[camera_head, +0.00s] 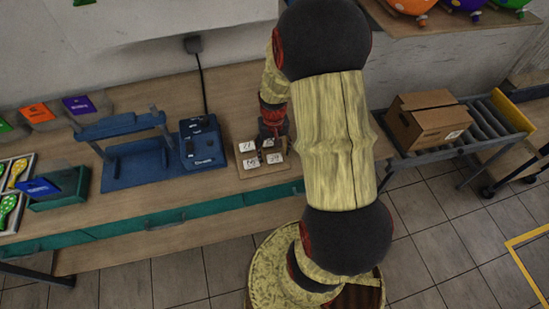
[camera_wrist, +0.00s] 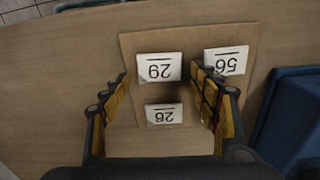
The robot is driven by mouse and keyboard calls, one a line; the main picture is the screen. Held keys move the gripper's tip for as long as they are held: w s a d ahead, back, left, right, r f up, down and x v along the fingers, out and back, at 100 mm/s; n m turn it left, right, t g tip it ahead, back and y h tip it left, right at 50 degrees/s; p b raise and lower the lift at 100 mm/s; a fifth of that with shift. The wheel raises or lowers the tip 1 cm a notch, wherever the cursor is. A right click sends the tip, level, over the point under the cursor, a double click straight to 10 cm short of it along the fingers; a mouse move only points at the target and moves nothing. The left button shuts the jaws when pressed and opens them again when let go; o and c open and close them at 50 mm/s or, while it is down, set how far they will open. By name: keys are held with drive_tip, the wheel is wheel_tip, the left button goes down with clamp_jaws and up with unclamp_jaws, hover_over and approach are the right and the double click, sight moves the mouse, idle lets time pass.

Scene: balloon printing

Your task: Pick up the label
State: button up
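Several white labels with black numbers lie on a square brown board (camera_head: 262,171) on the table. The wrist view shows a label reading 29 (camera_wrist: 159,67), one reading 26 (camera_wrist: 164,114) and one reading 56 (camera_wrist: 226,61), all upside down in that view. The head view shows a label at the board's near left (camera_head: 251,163). My gripper (camera_wrist: 159,76) is open and empty above the board (camera_wrist: 150,38). Its fingers stand on either side of the 29 and 26 labels. The right finger overlaps the 56 label's edge and hides part of the board.
A blue device (camera_head: 202,143) and a blue frame stand (camera_head: 138,162) are left of the board. A green box (camera_head: 60,188) stands farther left. Bare tabletop lies around the board.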

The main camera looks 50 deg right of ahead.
drive_tip(key=c, duration=0.6)
drive_tip(key=shift+r, duration=0.1)
drive_tip(key=shift+c, duration=0.2)
